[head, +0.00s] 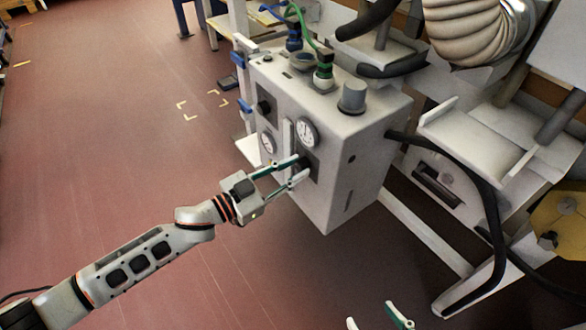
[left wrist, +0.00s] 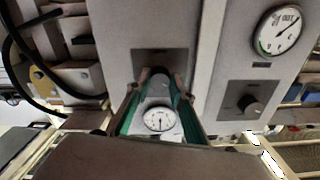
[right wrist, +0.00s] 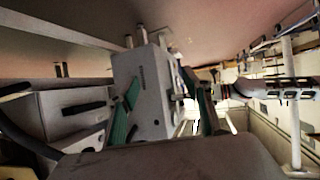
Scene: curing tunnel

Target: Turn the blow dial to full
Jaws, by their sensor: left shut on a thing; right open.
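A grey control box (head: 340,125) stands on the far side of the head view, with dials and round gauges on its front. My left gripper (head: 301,169) reaches in from the left and is shut on the lower-right dial on its dark plate (head: 315,163). In the left wrist view, this dial (left wrist: 160,77) sits between the green-edged fingers of the left gripper (left wrist: 158,92). The dial's pointer and label cannot be made out. My right gripper (head: 380,322) is open and empty at the bottom edge, away from the box.
A white gauge (head: 306,132) is just above the held dial. Another dark dial (head: 264,107) is at the upper left, above a second gauge (head: 267,143). A grey cap (head: 353,96) and green fitting (head: 324,74) stand on top. Black cable (head: 480,180) hangs right. The left floor is open.

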